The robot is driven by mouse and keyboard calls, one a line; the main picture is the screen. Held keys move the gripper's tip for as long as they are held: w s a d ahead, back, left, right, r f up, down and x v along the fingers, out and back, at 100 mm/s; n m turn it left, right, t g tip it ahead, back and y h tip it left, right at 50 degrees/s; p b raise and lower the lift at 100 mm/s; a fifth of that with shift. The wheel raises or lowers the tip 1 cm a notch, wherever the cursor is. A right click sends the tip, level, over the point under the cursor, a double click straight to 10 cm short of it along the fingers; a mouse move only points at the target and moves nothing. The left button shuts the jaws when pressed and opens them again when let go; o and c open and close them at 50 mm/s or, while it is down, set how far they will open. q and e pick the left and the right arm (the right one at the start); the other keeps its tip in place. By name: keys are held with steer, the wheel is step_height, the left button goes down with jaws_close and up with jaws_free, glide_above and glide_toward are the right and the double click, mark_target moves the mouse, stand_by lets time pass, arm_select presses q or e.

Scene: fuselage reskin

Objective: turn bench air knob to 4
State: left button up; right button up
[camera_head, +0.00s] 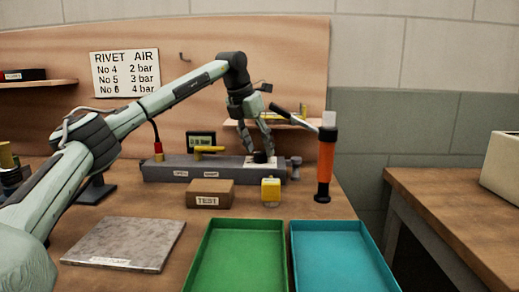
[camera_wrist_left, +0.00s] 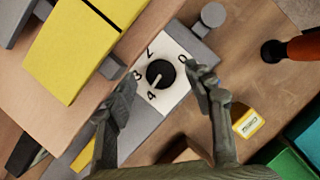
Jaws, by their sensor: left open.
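The bench air knob (camera_head: 260,157) is a dark round knob on a white dial plate at the right part of a grey bench unit (camera_head: 165,172). In the left wrist view the knob (camera_wrist_left: 160,74) sits on the plate (camera_wrist_left: 172,103), with 2, 3, 4 and another mark around it. Its white pointer line slants down-left, towards the 4. My left gripper (camera_head: 257,150) is open just above the knob. In the left wrist view its fingers (camera_wrist_left: 162,78) are on either side of the knob, with visible gaps. My right gripper is not in view.
An orange and black tool (camera_head: 326,160) stands right of the unit. A brown box (camera_head: 210,193) and yellow block (camera_head: 271,190) lie in front. Green (camera_head: 237,224) and blue (camera_head: 330,225) trays sit at the front, a grey plate (camera_head: 125,243) at left. A wall sign (camera_head: 125,72) lists rivet air pressures.

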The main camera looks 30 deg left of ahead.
arm_select(q)
steer(key=shift+w+f, duration=0.25)
steer(key=shift+f, duration=0.35)
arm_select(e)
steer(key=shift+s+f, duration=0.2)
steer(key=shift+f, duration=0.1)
